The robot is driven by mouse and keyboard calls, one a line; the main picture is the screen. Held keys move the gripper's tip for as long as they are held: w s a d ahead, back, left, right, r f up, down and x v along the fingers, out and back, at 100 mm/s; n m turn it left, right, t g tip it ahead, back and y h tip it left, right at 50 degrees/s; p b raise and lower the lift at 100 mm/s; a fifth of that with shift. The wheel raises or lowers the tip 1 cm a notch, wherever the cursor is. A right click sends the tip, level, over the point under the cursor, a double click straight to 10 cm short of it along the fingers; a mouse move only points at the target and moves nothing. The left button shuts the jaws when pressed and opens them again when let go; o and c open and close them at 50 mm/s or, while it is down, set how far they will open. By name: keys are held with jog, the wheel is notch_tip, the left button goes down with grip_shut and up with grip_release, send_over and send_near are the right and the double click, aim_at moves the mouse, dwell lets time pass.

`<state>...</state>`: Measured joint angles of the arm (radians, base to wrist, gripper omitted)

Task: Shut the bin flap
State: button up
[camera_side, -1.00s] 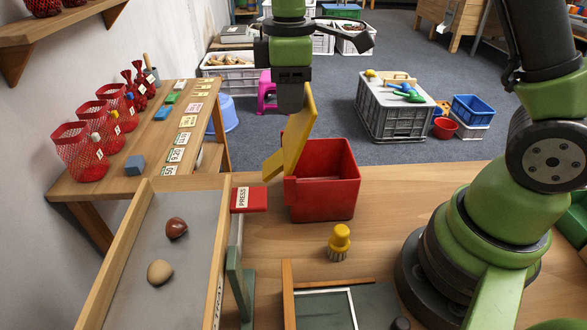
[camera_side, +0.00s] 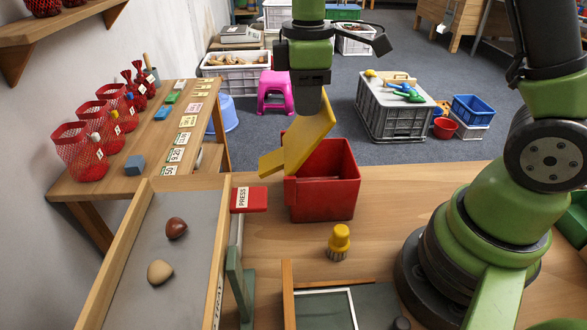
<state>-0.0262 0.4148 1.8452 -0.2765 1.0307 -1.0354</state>
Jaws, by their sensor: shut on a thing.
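The red bin (camera_side: 325,192) stands on the wooden table, right of the red PRESS plate. Its yellow flap (camera_side: 303,140) is tilted up over the bin's left side, partly open, with a yellow tab (camera_side: 271,163) sticking out to the left. The bin's dark inside shows to the right of the flap. My gripper (camera_side: 308,103) is above the bin, pointing down, at the flap's upper edge. Its jaws are shut on the flap, though the flap and the view angle hide part of the contact.
A yellow-topped brush (camera_side: 339,242) stands in front of the bin. The red PRESS plate (camera_side: 250,199) is left of it. A grey tray (camera_side: 187,220) holds a brown chestnut (camera_side: 176,228) and a tan one (camera_side: 160,272). A frame (camera_side: 325,306) lies at the front.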

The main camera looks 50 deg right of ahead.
jog(key=shift+s+d+f, duration=0.5)
jog(key=shift+s+d, duration=0.35)
jog(key=shift+s+d+f, duration=0.7)
jog(key=shift+f, duration=0.05)
jog(key=shift+s+d+f, duration=0.3)
jog(key=shift+f, duration=0.2)
jog(key=shift+s+d+f, duration=0.25)
jog(key=shift+f, duration=0.2)
